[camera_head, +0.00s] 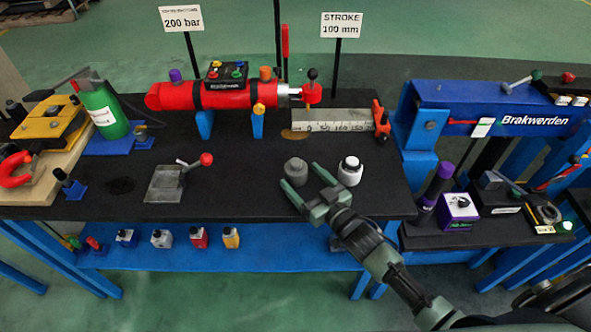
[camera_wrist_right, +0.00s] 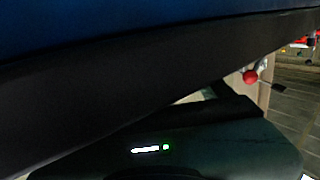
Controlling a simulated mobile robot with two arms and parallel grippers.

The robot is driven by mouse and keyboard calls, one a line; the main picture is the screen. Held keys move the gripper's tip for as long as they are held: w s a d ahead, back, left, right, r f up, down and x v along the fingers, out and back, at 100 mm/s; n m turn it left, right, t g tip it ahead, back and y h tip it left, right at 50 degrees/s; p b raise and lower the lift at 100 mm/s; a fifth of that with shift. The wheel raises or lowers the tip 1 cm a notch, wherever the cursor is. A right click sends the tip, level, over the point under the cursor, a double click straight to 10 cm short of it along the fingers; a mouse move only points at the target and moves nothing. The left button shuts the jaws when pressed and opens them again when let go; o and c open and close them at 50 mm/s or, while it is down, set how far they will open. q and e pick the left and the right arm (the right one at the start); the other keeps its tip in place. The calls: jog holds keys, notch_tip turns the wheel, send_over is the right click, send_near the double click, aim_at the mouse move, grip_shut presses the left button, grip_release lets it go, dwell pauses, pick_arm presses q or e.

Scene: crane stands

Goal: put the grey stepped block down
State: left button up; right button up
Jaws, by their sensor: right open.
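The grey stepped block (camera_head: 296,170) stands upright on the black bench top (camera_head: 230,190), right of centre in the head view. My right gripper (camera_head: 300,178) comes in from the lower right and is open. Its two fingertips are spread at the near side of the grey block, one to its left and one to its right. Whether a fingertip touches the block, I cannot tell. A similar white stepped block (camera_head: 350,171) stands just right of the right fingertip. The right wrist view is mostly dark and does not show the grey block. My left gripper is not in view.
A grey plate with a red-knobbed lever (camera_head: 172,182) is to the left. The bench between that plate and the grey block is clear. The blue crane stand (camera_head: 425,125) is on the right.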

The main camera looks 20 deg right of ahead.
aim_at(296, 172)
jog(key=x, duration=0.3)
jog(key=shift+a+f, duration=0.1)
jog(key=shift+w+a, duration=0.1)
jog(key=shift+w, duration=0.05)
jog(key=c, duration=1.6)
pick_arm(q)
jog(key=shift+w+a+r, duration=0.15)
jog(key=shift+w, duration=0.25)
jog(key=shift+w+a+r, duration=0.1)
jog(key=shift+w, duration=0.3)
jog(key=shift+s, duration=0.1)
